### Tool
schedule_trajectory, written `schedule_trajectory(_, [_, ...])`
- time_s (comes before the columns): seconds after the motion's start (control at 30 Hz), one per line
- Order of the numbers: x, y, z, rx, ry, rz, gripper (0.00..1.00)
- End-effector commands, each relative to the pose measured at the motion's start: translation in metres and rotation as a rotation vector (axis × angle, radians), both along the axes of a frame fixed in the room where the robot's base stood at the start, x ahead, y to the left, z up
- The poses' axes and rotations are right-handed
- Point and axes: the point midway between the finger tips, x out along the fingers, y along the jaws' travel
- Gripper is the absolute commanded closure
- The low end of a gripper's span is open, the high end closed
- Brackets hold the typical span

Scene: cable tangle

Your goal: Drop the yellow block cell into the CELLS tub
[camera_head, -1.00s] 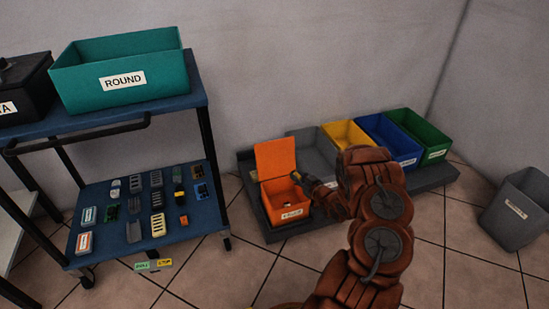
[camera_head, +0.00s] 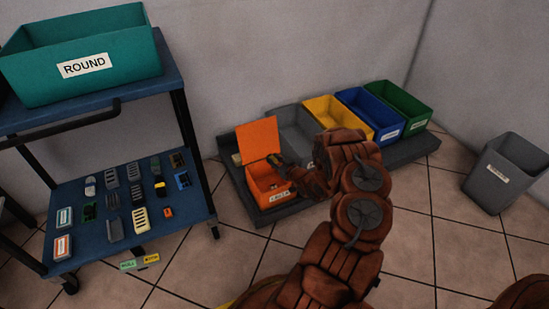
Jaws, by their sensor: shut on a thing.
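The orange tub (camera_head: 268,201) stands on a dark low platform with its lid (camera_head: 258,140) raised at the back. Its white front label is too small to read surely. Small items show dimly inside. My gripper (camera_head: 284,163) is at the tub's upper right edge, close to the lid, with my arm reaching in from the lower right. The jaws are small and dark here. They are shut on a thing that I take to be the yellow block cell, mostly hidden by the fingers.
Grey, yellow (camera_head: 338,117), blue (camera_head: 368,112) and green (camera_head: 404,104) bins stand in a row to the right. A blue cart (camera_head: 130,235) at left carries several small parts below and a teal ROUND bin (camera_head: 85,60) above. A grey waste bin (camera_head: 505,172) stands at far right.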

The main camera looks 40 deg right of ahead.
Motion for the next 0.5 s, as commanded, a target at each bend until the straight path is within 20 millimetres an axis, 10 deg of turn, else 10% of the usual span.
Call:
schedule_trajectory(0.33, [-0.0003,-0.0012,-0.0046,-0.002,-0.001,-0.002,1.0])
schedule_trajectory(0.37, [-0.0003,-0.0012,-0.0046,-0.002,-0.001,-0.002,0.71])
schedule_trajectory(0.5, [-0.0001,-0.0011,-0.0045,-0.002,-0.001,-0.002,0.56])
